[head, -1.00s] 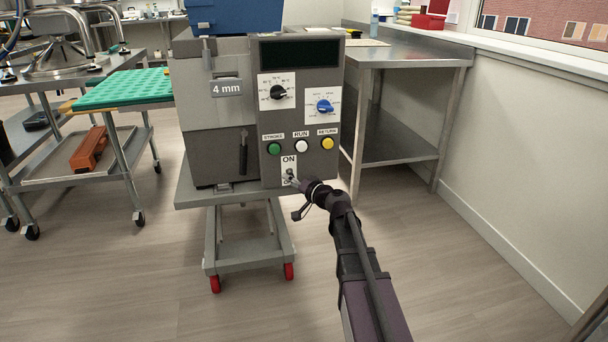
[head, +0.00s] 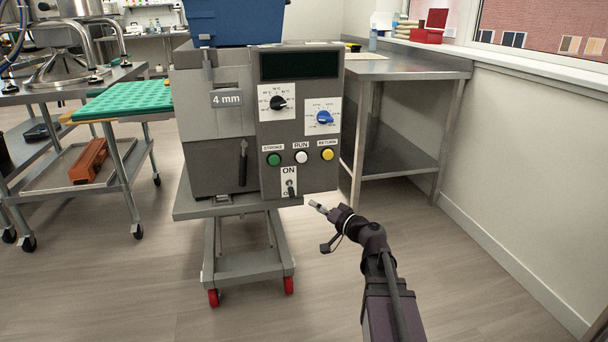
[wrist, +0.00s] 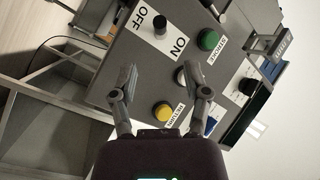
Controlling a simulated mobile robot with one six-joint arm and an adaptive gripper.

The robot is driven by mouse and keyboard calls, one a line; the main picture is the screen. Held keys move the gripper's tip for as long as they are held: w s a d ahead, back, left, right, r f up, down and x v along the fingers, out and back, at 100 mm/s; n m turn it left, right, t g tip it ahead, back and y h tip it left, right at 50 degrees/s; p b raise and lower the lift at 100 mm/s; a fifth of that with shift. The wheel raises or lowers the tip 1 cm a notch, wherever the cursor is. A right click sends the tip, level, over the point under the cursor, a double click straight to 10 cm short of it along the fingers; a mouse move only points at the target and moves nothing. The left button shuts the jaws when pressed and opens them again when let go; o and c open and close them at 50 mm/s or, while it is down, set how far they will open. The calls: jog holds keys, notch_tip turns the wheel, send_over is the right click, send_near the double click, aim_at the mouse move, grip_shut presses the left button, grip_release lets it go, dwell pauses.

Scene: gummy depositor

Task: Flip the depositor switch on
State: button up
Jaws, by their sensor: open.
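The depositor (head: 215,150) is a grey machine with a dark control panel. Its switch (head: 290,188) is a small toggle on a white plate, low on the panel, under the word ON. In the wrist view the switch (wrist: 162,22) is between the words OFF and ON, beyond my fingertips. I cannot tell for sure which way the lever points. My gripper (head: 318,207) is open and empty, to the lower right of the switch and apart from it. In the wrist view its two fingers (wrist: 166,84) are spread in front of the panel.
Above the switch are green STROKE (head: 274,160), white RUN (head: 301,157) and yellow RETURN (head: 327,154) buttons. A blue knob (head: 324,117) and a black knob (head: 278,103) are higher. A steel table (head: 410,68) stands behind at right. Floor in front is clear.

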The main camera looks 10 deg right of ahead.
jog(key=s+a+r+n+g+h+p, duration=0.2)
jog(key=s+r+g+p, duration=0.4)
jog(key=p, duration=1.3)
jog(key=s+a+r+n+g+h+p, duration=0.1)
jog(key=s+a+r+g+h+p, duration=0.3)
jog(key=s+r+p, duration=0.5)
notch_tip(320, 180, up, 6)
jog(key=a+g+p, duration=0.2)
jog(key=g+p, duration=0.1)
jog(key=p, duration=0.7)
jog(key=shift+s+f+n, duration=0.2)
jog(key=shift+s+n, duration=0.2)
dwell(0.4)
jog(key=shift+s+a+g, duration=0.1)
jog(key=shift+g, duration=0.2)
